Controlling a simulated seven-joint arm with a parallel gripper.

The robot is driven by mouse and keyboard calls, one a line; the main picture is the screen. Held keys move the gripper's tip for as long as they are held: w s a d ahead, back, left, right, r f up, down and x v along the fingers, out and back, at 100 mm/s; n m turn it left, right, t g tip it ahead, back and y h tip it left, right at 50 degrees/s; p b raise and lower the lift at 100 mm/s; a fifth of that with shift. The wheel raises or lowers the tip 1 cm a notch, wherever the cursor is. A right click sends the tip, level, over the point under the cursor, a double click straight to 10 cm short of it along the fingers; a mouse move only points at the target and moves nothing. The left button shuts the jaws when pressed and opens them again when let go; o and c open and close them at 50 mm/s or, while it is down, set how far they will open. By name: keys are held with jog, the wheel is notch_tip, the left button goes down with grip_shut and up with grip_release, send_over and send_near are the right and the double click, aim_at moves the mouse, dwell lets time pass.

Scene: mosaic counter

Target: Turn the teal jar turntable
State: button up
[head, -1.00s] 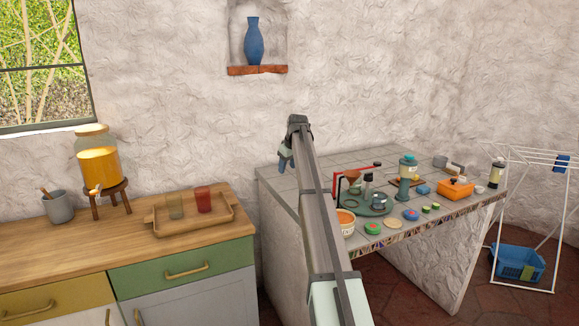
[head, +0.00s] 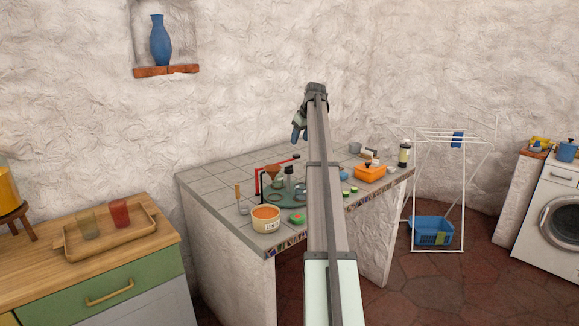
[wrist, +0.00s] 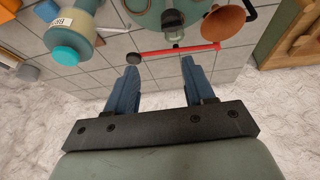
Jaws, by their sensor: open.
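The teal jar turntable (head: 286,203) stands on the tiled counter, left of my arm in the head view. It is a round teal disc carrying small jars. Part of it shows at the top edge of the wrist view (wrist: 143,20), with a jar on it. My gripper (wrist: 160,66) is open and empty, with its blue fingers apart. In the head view my gripper (head: 299,131) appears high, over the back of the counter. The fingers point toward the counter and are clear of the turntable. My arm hides part of the counter to its right.
A red bar (wrist: 180,49) lies between my fingertips and the turntable in the wrist view. A brown funnel (wrist: 224,22) and a teal-capped container (wrist: 82,30) flank it. The counter's back left is clear.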

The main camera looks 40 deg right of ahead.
aim_at(289, 166)
jog(key=shift+n+g+y, duration=0.3)
jog(key=shift+y, duration=0.1)
jog(key=x, duration=0.4)
jog(key=a+x, duration=0.1)
jog(key=x, duration=0.9)
jog(key=shift+s+a+f, duration=0.1)
jog(key=shift+a+f, duration=0.15)
grip_shut()
